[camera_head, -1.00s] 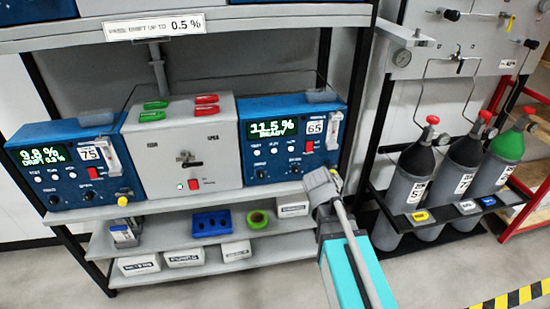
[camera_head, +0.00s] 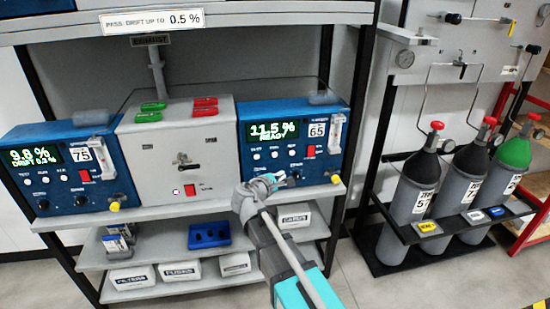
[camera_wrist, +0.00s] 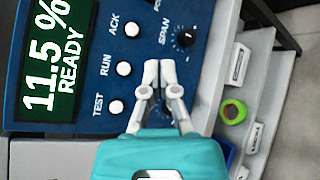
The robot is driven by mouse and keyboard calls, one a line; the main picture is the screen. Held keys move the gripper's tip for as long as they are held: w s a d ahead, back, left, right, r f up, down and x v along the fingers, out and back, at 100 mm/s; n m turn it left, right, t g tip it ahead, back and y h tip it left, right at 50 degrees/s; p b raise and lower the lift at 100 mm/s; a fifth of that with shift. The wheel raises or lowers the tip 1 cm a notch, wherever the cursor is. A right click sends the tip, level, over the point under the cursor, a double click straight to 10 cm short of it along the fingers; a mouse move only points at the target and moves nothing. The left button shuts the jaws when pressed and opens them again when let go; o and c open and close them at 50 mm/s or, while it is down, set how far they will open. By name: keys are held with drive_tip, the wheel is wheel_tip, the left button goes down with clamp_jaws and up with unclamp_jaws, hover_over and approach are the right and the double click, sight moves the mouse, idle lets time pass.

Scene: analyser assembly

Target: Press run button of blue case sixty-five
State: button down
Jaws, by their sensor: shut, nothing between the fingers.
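The blue case sixty-five (camera_head: 318,166) stands at the right end of the upper shelf, its green display (camera_head: 272,131) reading 11.5 % READY. Its white run button (camera_wrist: 124,68) sits between the TEST button (camera_wrist: 116,107) and the ACK button (camera_wrist: 132,30) in the wrist view. In the head view the run button (camera_head: 275,154) is the middle one of the row. My gripper (camera_wrist: 159,68) is shut and empty, its fingertips beside the run button, toward the knobs. In the head view my gripper (camera_head: 272,182) is at the case's lower front. Contact with the panel cannot be told.
A grey unit (camera_head: 170,158) with a red switch stands left of the case, and blue case seventy-five (camera_head: 75,185) beyond it. Lower shelves hold white boxes (camera_head: 181,271) and a blue tray (camera_head: 209,235). Gas cylinders (camera_head: 411,194) stand in a rack to the right.

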drive_tip(key=shift+w, duration=0.1)
approach(279, 155)
drive_tip(key=shift+w+d+f, duration=0.9)
drive_tip(key=shift+w+d, duration=0.9)
drive_tip(key=shift+w, duration=0.05)
drive_tip(key=shift+w+a, duration=0.25)
drive_tip(key=shift+w, duration=0.65)
idle(1.7)
drive_tip(key=shift+s, duration=0.1)
drive_tip(key=shift+s+d, duration=0.25)
drive_tip(key=shift+s, duration=0.5)
drive_tip(key=shift+s, duration=0.1)
drive_tip(key=shift+s+d, duration=0.25)
drive_tip(key=shift+s, duration=0.5)
drive_tip(key=shift+s+d, duration=0.2)
drive_tip(key=shift+s, duration=0.6)
drive_tip(key=shift+s+d, duration=0.25)
drive_tip(key=shift+s, duration=0.5)
drive_tip(key=shift+d, duration=0.1)
